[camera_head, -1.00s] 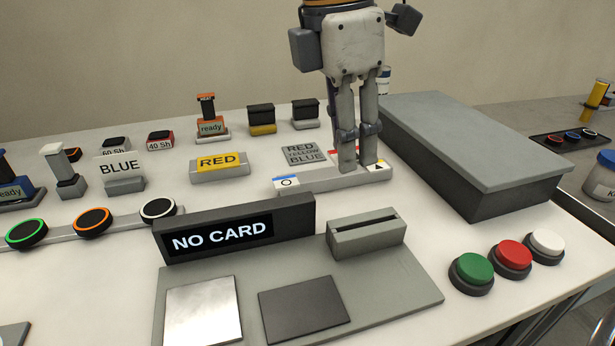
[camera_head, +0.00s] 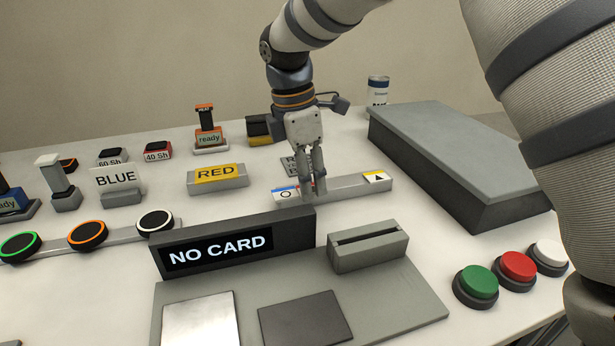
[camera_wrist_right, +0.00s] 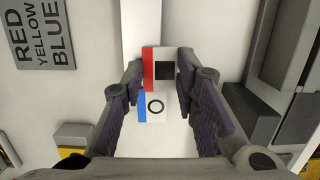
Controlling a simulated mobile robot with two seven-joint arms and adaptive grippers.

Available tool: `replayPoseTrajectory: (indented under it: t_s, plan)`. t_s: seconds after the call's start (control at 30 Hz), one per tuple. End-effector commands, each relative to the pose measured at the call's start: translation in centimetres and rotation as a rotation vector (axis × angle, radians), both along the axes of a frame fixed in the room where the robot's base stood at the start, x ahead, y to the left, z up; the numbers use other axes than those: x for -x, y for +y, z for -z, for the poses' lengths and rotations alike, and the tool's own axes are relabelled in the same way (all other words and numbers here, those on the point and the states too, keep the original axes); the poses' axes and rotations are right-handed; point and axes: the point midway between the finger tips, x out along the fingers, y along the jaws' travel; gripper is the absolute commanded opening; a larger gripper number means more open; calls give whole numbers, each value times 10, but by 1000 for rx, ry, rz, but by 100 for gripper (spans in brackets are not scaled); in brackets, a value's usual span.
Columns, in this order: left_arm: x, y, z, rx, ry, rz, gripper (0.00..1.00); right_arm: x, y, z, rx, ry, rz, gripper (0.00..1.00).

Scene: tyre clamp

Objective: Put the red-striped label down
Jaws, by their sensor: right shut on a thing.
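My right gripper (camera_head: 314,190) is shut on the red-striped label (camera_wrist_right: 160,68), a small white plate with a red stripe and a black square. In the right wrist view the label sits between the two fingertips. In the head view the fingers hide most of it. The fingertips are at the long pale bar (camera_head: 345,187), beside the blue-striped circle label (camera_head: 285,194) on the bar's left end. I cannot tell whether the held label touches the bar. A yellow-striped triangle label (camera_head: 376,177) lies on the bar's right end. My left gripper is out of view.
A grey sign (camera_wrist_right: 43,35) reading RED YELLOW BLUE lies behind the bar, partly hidden in the head view. The NO CARD display (camera_head: 230,246) and a slotted block (camera_head: 368,246) stand in front. A large grey box (camera_head: 450,160) is to the right.

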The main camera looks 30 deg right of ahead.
Motion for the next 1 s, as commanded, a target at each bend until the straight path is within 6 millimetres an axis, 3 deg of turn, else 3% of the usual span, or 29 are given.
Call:
replayPoseTrajectory:
  t_s: [0.33,0.37,0.43,0.77,0.87,1.0]
  plan:
    - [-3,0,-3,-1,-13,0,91,0,0,3,0,-11,-1,15]
    - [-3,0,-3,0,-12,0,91,0,0,3,0,-11,-1,34]
    - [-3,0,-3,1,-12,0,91,0,0,3,0,-11,-1,48]
    - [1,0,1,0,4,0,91,0,0,7,0,-7,0,48]
    - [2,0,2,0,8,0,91,-2,3,-11,1,-13,-1,48]
    - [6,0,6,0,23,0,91,-2,9,-50,1,-13,-2,48]
